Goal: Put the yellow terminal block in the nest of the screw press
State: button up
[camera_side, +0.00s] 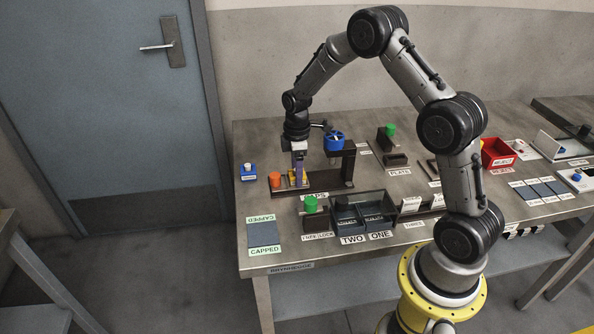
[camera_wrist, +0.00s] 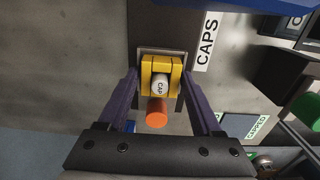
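A yellow block (camera_side: 298,179) sits at the left part of a dark base below my gripper (camera_side: 298,168). In the wrist view the yellow block (camera_wrist: 161,76) lies between the fingers of my gripper (camera_wrist: 160,78), over a grey square. A blue handwheel (camera_side: 334,141) on a dark upright, seemingly the screw press, stands just right.
An orange cylinder (camera_side: 275,179) stands close left of the block. A blue button box (camera_side: 249,172) is farther left. In front are a green-topped post (camera_side: 310,204), dark bins marked TWO and ONE (camera_side: 374,197) and a CAPPED mat (camera_side: 263,234). A red bin (camera_side: 497,153) is right.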

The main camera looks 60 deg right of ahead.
jog(key=shift+o, duration=1.1)
jog(key=shift+r, duration=0.1)
jog(key=s+a+r+m+t, duration=0.1)
jog(key=s+a+r, duration=0.1)
jog(key=r, duration=0.7)
jog(key=s+a+r+m, duration=0.1)
jog(key=s+a+r, duration=0.1)
jog(key=r, duration=0.7)
jog(key=s+a+r+m+t, duration=0.1)
jog(key=s+a+r+m, duration=0.1)
jog(key=s, duration=0.5)
jog(key=s+a+r+m+t, duration=0.2)
jog(key=s+a, duration=0.2)
jog(key=s, duration=0.4)
jog(key=s+a+r+m+t, duration=0.1)
jog(key=s+a+r+m, duration=0.1)
jog(key=s, duration=0.6)
jog(key=shift+s+a+m+t, duration=0.3)
jog(key=shift+a+m, duration=0.1)
jog(key=shift+m, duration=0.1)
